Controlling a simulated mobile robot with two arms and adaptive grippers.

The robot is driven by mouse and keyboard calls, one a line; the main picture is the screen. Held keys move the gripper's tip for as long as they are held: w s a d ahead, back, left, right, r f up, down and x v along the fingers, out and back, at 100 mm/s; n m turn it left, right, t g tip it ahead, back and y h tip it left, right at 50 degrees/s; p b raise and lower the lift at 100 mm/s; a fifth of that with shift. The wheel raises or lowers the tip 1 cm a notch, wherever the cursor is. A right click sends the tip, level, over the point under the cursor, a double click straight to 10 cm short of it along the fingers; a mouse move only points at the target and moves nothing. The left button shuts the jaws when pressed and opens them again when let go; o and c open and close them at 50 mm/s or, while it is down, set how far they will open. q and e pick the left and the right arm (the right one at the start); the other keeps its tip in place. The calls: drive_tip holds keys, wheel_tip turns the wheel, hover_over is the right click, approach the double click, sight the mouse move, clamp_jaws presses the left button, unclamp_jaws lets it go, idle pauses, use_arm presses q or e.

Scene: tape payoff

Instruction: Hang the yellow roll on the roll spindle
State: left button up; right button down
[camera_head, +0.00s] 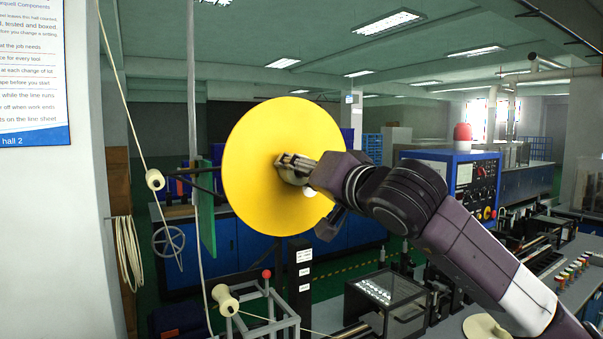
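The yellow roll (250,150) is a large disc standing upright, with its flat face toward me, in the middle of the head view. My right gripper (288,166) reaches in from the right and its fingers are at the middle of this face. The gripper's own links cover the roll's centre, so I cannot tell how the fingers close on it. A small white rounded piece (310,192) shows just below the gripper. I cannot make out the roll spindle; the roll may hide it. My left gripper is not in view.
A thin cord runs by a cream guide roller (155,180) on the left and another (226,300) below. A blue control cabinet (460,180) stands right. A clear-topped box (388,295) is below.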

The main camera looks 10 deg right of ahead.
drive_tip(key=shift+w+a+r, duration=0.1)
drive_tip(key=shift+w, duration=0.05)
drive_tip(key=shift+f+b, duration=0.25)
drive_tip(key=shift+b, duration=0.25)
idle(0.5)
drive_tip(key=c, duration=1)
unclamp_jaws()
drive_tip(key=shift+f, duration=0.2)
drive_tip(key=v, duration=1.2)
drive_tip(key=shift+r, duration=0.15)
